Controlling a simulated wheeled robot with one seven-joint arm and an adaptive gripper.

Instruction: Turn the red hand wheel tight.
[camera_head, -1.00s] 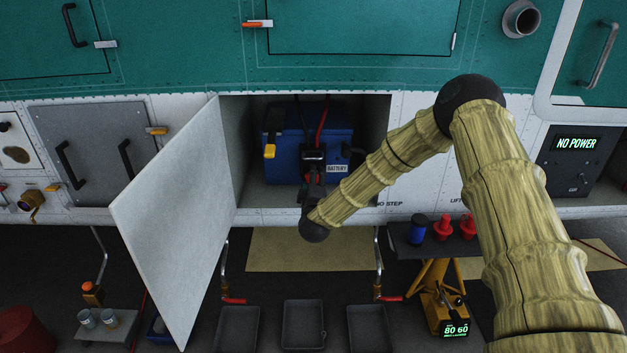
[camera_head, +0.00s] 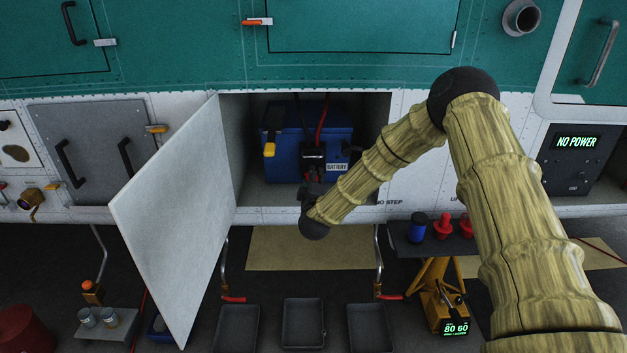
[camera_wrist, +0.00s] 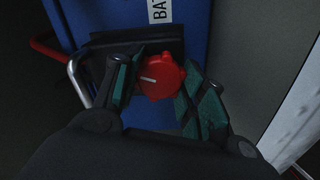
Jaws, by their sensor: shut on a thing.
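The red hand wheel (camera_wrist: 160,77) shows in the wrist view, with a white line mark on its face. It sits at the front of the blue battery (camera_wrist: 197,25), which also shows in the head view (camera_head: 341,125) inside an open bay. My gripper (camera_wrist: 160,84) has one finger on each side of the wheel and is shut on it. In the head view my gripper (camera_head: 313,165) is in front of the battery and hides the wheel.
The bay's white door (camera_head: 175,220) hangs open at the left. The bay wall (camera_head: 373,125) is close at the right. Several trays (camera_head: 303,325) lie on the floor below. A small stand (camera_head: 440,240) with red and blue items is at the right.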

